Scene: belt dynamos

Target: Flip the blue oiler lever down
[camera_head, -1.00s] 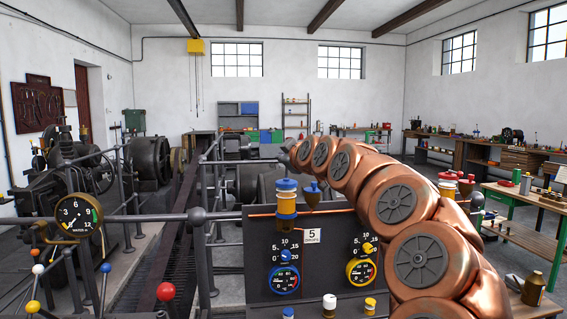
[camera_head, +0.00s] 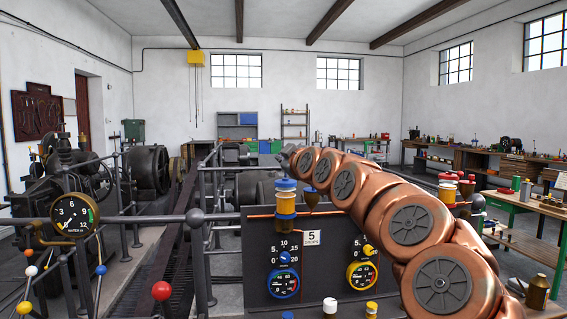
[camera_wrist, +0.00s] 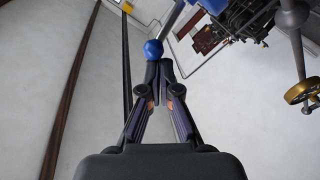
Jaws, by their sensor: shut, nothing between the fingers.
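In the wrist view a blue ball knob (camera_wrist: 153,49) sits on a thin grey rod (camera_wrist: 174,17), right at the tips of my gripper (camera_wrist: 160,66). The fingers are shut and empty. The knob looks close to or touching the tips; I cannot tell which.
In the head view a pipe rail with a gauge (camera_head: 75,215) and levers with red (camera_head: 162,290) and blue (camera_head: 101,270) balls are on the left. Workbenches line the right wall.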

